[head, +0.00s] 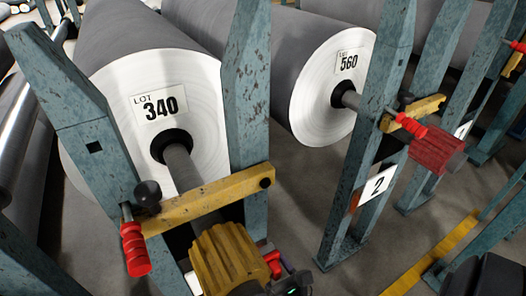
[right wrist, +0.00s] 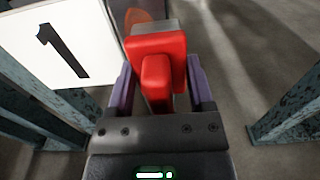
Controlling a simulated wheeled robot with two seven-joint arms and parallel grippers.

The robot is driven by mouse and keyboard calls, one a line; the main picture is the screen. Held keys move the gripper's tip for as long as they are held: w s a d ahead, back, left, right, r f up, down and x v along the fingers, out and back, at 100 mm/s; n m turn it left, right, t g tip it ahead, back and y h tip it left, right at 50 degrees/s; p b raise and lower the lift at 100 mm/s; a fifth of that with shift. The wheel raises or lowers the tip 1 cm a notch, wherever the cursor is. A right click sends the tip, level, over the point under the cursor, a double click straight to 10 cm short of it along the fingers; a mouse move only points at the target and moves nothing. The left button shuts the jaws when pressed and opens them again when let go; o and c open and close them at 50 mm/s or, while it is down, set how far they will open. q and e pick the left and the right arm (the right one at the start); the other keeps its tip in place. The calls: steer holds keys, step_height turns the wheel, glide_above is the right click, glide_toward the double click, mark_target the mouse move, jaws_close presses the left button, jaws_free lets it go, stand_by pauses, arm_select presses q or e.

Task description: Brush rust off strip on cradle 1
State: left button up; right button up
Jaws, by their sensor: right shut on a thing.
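Cradle 1 is the near blue-grey frame (head: 85,130) holding the roll marked LOT 340 (head: 190,85). Its number sign, a black 1 on white (right wrist: 62,42), fills the left of the right wrist view. My right gripper (head: 280,270) is low beside the cradle's yellow fluted knob (head: 225,258). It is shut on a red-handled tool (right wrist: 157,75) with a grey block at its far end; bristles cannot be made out. An orange-brown rusty patch (right wrist: 137,17) shows just beyond the tool; contact cannot be judged. My left gripper is not in view.
A yellow latch bar (head: 205,200) with a red grip (head: 135,250) crosses cradle 1. Cradle 2 (head: 370,190), with a sign 2 (head: 378,186) and an orange patch, stands to the right with roll LOT 560 (head: 315,90). Bare floor (head: 310,190) lies between the cradles.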

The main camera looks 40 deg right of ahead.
steer(key=shift+d+r, duration=0.15)
steer(key=shift+d, duration=0.25)
steer(key=shift+a+r+p, duration=0.1)
steer(key=shift+r+p, duration=0.8)
steer(key=shift+r, duration=0.05)
steer(key=a, duration=0.4)
steer(key=shift+w+f, duration=0.2)
steer(key=shift+w, duration=0.05)
steer(key=v, duration=0.6)
steer(key=shift+s, duration=0.1)
steer(key=v, duration=0.2)
steer(key=shift+s+a, duration=0.1)
steer(key=shift+s, duration=0.3)
